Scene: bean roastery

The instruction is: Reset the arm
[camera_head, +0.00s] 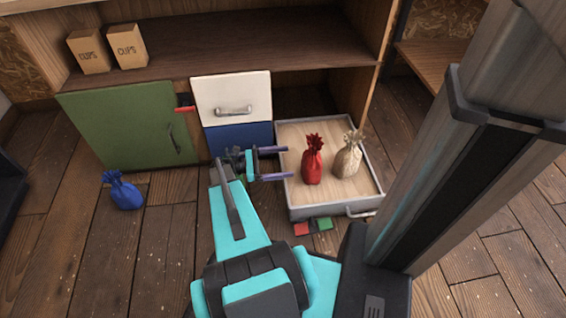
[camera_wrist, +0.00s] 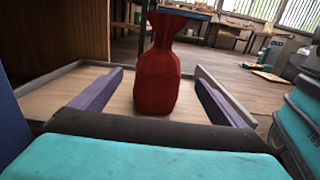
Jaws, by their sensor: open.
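My gripper (camera_head: 276,163) is open and empty at the left side of the open drawer, its two fingers pointing right toward the red bag. In the wrist view the fingers (camera_wrist: 160,97) are spread wide, with the red bag (camera_wrist: 158,75) between and beyond them. In the head view the red bag (camera_head: 312,163) stands upright in the drawer, a little right of the fingertips. My arm reaches forward over the floor from the bottom of the picture.
The drawer (camera_head: 290,205) is pulled out and also holds a cream bag (camera_head: 347,160). A green door (camera_head: 125,125) and a white drawer front (camera_head: 231,93) are left. Two boxes (camera_head: 88,52) stand on the shelf.

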